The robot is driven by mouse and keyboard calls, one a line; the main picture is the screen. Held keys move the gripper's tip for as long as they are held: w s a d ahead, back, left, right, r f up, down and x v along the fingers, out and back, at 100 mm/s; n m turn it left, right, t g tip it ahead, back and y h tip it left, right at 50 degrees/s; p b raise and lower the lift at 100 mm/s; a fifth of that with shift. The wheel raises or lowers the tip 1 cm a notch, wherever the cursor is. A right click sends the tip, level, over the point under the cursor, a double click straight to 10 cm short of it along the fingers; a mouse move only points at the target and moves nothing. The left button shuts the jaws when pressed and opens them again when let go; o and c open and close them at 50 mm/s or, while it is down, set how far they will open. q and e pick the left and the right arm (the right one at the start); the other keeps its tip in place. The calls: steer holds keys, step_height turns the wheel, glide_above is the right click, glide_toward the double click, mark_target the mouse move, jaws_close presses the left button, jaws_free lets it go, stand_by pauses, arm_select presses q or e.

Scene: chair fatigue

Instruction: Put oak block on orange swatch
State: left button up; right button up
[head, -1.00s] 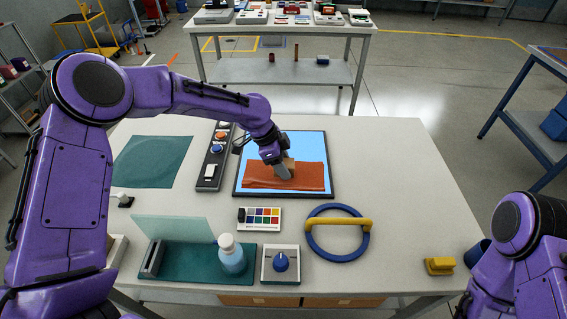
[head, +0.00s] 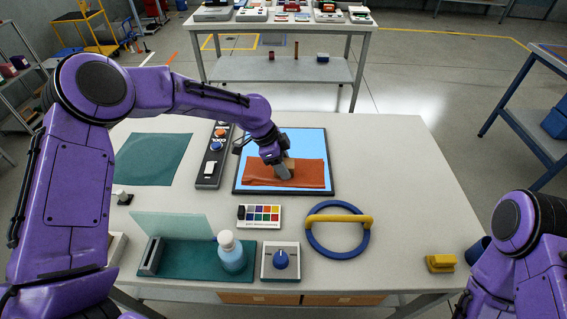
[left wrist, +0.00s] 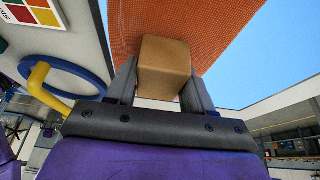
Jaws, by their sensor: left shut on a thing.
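The oak block (left wrist: 163,66) is a light brown cube between the two fingers of my left gripper (left wrist: 160,88) in the left wrist view. My left gripper (head: 284,172) is shut on it and points down over the orange swatch (head: 258,174). The swatch is a wrinkled orange cloth lying on a light-blue panel with a dark frame (head: 334,160). It fills the space behind the block in the left wrist view (left wrist: 220,25). I cannot tell whether the block touches the cloth. My right gripper is not in view; only part of its purple arm shows at lower right.
A button strip (head: 209,170) and a teal cloth (head: 150,160) lie left of the panel. A colour palette (head: 260,216), a blue ring with a yellow bar (head: 338,230), a spray bottle (head: 231,254) and a blue-knob box (head: 281,262) stand in front. The table's right side is mostly clear.

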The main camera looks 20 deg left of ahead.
arm_select(q)
steer(key=shift+f, duration=0.15)
steer(key=o, duration=1.1)
steer(key=shift+o, duration=0.2)
steer(key=b+v, duration=0.1)
steer(key=v, duration=0.9)
steer(key=shift+r, duration=0.4)
